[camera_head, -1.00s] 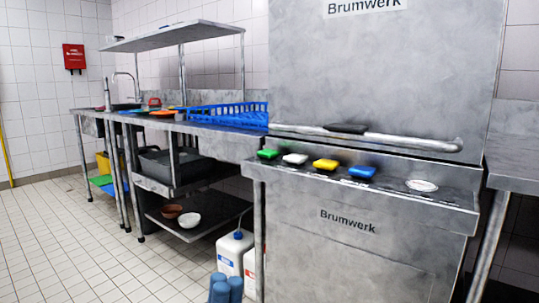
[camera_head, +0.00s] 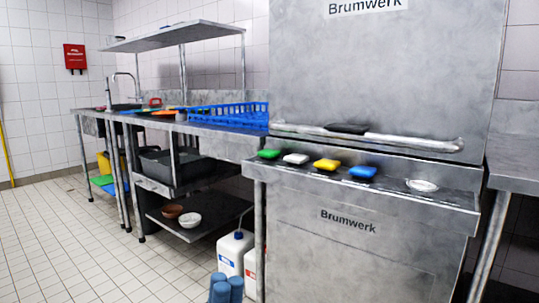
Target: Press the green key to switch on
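The green key (camera_head: 268,154) is the leftmost of a row of coloured keys on the sloping front ledge of the steel Brumwerk machine (camera_head: 350,195). To its right are a white key (camera_head: 295,158), a yellow key (camera_head: 327,165) and a blue key (camera_head: 362,171). My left gripper (camera_head: 228,281) shows only as two blue fingertips at the bottom edge, low and left of the machine. The fingertips are side by side with no clear gap and nothing visible between them. They are well apart from the green key. My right gripper is out of view.
A round white dial (camera_head: 422,185) sits right of the keys. A handle bar (camera_head: 360,136) runs above them. A steel counter with a blue rack (camera_head: 228,113) stands at left, canisters (camera_head: 232,252) below it. The floor at left is clear.

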